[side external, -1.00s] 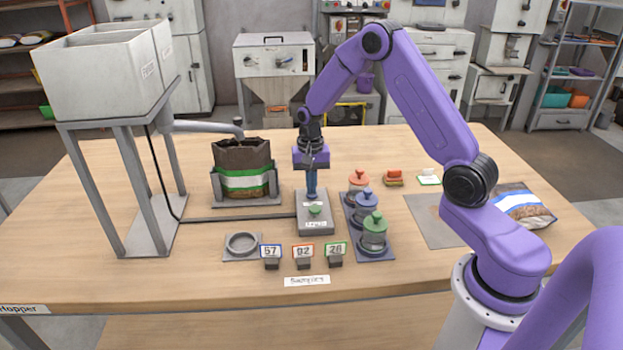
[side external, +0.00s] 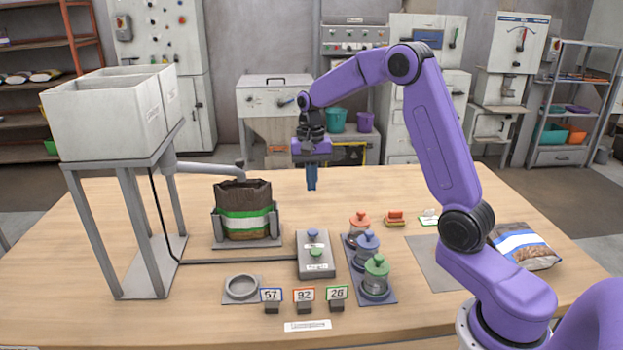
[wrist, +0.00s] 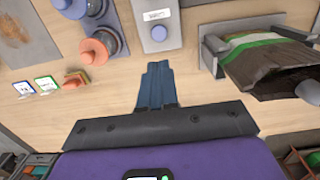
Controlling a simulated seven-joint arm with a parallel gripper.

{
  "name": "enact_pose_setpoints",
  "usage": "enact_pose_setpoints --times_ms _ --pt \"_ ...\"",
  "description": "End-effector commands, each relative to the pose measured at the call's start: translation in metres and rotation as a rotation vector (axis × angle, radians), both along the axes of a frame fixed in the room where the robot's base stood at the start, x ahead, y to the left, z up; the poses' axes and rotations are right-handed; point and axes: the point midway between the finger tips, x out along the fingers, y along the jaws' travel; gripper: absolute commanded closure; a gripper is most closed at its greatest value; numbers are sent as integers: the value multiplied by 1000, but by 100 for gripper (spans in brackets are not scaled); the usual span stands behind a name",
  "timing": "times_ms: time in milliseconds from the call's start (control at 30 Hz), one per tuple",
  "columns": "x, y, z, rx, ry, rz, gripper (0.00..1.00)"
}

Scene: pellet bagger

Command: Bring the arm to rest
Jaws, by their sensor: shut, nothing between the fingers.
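My gripper (side external: 312,180) is shut with nothing in it. It hangs in the air above the table, behind and above the grey button box (side external: 315,255). The box has a blue button (side external: 313,234) and a green button (side external: 317,252) on top, and my gripper is clear of both. In the wrist view my shut fingers (wrist: 158,84) point at bare table, and the box (wrist: 158,22) shows just beyond them with its blue button (wrist: 159,33). My arm is bent over the right side of the table.
A brown and green bag (side external: 244,212) stands in a grey holder below the spout of the hopper (side external: 110,110). Red, blue and green lidded jars (side external: 367,247) stand on a tray right of the box. A filled bag (side external: 525,247) lies at the right. Numbered tags (side external: 304,295) stand in front.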

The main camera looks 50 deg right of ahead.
Motion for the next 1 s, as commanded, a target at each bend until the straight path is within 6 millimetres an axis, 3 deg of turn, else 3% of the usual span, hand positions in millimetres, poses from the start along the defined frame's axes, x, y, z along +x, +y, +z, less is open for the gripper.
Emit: enact_pose_setpoints --times_ms 400,533,767,1000 --pt "0 0 4 0 0 1 100" --pt "-4 10 6 0 -3 44 100" --pt "-38 67 18 0 -21 320 100" --pt "-97 121 27 1 -42 669 100"
